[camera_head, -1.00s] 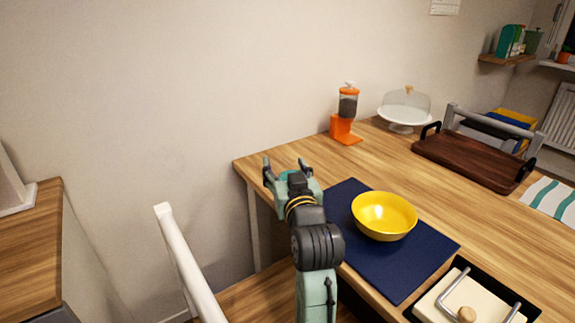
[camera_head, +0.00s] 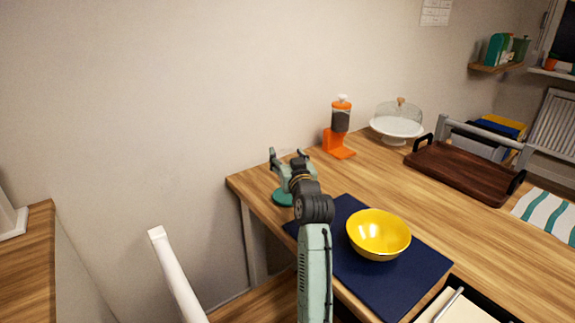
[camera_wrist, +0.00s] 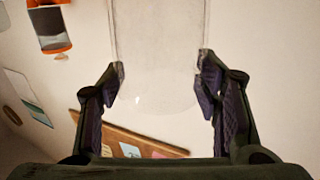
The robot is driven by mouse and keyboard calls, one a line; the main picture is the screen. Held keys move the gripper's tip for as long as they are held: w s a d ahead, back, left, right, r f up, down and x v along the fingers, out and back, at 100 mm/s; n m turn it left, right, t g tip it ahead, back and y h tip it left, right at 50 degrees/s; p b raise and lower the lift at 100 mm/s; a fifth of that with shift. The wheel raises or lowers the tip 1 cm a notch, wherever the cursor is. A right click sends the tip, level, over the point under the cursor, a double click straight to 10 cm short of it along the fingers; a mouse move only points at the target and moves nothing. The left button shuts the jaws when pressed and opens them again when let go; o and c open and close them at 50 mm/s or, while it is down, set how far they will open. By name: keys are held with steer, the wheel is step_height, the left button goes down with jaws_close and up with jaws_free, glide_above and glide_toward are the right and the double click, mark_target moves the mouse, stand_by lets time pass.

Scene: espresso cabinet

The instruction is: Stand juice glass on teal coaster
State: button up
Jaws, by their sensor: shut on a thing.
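My gripper (camera_head: 290,157) is above the left end of the wooden counter, with its fingers closed around a clear juice glass (camera_wrist: 160,60). In the wrist view the glass stands between the two fingertips. In the head view the glass is very faint and mostly hidden by the gripper. The teal coaster (camera_head: 281,198) lies on the counter near its left corner, below the gripper and partly covered by it. I cannot tell how far the glass is above the coaster.
A yellow bowl (camera_head: 378,233) stands on a navy mat (camera_head: 405,285) to the right. An orange dispenser (camera_head: 337,140) and a domed cake stand (camera_head: 396,132) are at the back. A dark tray (camera_head: 462,172) lies farther right. The counter between coaster and dispenser is clear.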

steer(key=shift+f+p, duration=0.45)
steer(key=shift+f, duration=1.2)
steer(key=shift+f, duration=0.1)
steer(key=shift+f, duration=0.15)
steer(key=o, duration=1.8)
steer(key=shift+c, duration=0.2)
steer(key=shift+r, duration=0.2)
steer(key=b+v, duration=0.2)
steer(key=v, duration=1)
steer(key=shift+b, duration=0.4)
